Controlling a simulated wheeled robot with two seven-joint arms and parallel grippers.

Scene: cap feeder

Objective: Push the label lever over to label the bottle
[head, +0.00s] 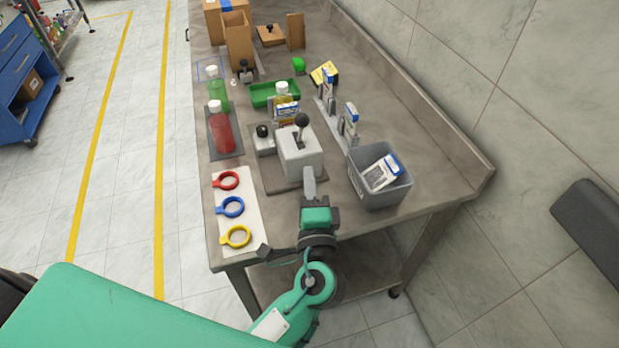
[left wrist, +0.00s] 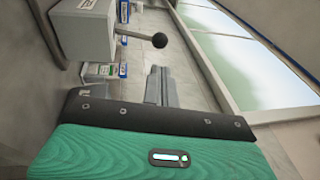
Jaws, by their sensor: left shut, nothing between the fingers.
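The label lever (head: 302,120) is a dark stick with a black ball knob on top of a grey box (head: 298,155). In the left wrist view the lever (left wrist: 159,40) sticks out sideways from the box. A white-capped bottle (head: 282,88) stands just behind the box, its lower part hidden behind a blue-and-yellow label piece. My left gripper (head: 309,178) is shut and empty at the near side of the box, below the knob. Its closed fingers (left wrist: 160,86) show apart from the lever in the left wrist view. My right gripper is not in view.
A red bottle (head: 220,128) and a green bottle (head: 217,88) stand at the left on dark mats. A white board with coloured rings (head: 231,207) lies near the front. A grey bin (head: 380,192) holding a box stands right of my gripper. A green tray (head: 262,97) lies behind.

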